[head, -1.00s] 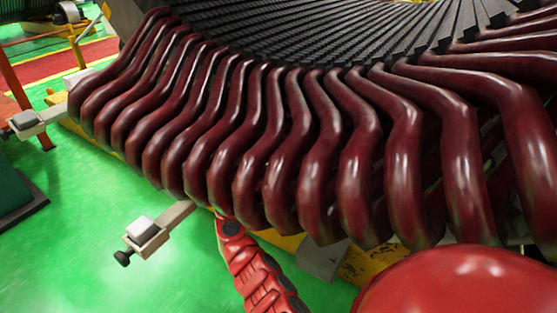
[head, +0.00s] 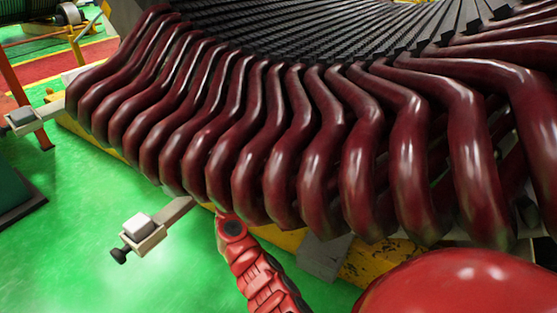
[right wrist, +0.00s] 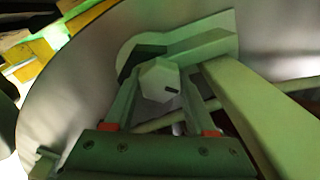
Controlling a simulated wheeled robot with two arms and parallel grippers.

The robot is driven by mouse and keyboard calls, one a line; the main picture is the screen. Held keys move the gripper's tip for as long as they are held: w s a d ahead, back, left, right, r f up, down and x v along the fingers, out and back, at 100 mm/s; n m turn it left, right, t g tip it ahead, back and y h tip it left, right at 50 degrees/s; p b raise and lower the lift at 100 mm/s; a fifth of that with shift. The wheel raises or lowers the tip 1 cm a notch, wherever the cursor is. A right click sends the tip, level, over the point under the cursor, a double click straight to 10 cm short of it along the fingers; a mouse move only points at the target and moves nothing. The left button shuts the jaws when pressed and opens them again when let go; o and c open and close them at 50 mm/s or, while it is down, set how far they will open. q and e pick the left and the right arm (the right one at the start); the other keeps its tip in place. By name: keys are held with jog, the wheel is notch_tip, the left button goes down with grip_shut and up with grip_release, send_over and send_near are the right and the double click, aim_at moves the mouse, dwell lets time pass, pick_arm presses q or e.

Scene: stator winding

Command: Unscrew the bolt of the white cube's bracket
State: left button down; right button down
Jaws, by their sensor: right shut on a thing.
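In the right wrist view my right gripper (right wrist: 157,92) is shut on a pale hexagonal bolt head (right wrist: 153,74), with one finger on each side of it. A bracket bar (right wrist: 200,48) lies just behind the bolt head. In the head view a bracket (head: 151,241) holding a white cube (head: 138,225) sticks out below the coils, with a black bolt (head: 119,256) at its outer end; no gripper touches that bolt. Whether the gripped bolt belongs to another such bracket cannot be told. My left gripper is not in view.
Dark red coils (head: 250,150) of the stator fill the middle of the head view, close above my red arm. A second bracket with a cube (head: 20,116) is at far left. A yellow beam (head: 370,265) runs below the coils. Green floor (head: 60,260) is clear at lower left.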

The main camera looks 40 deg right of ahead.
jog(key=shift+n, duration=1.9)
jog(key=shift+c, duration=1.2)
grip_release()
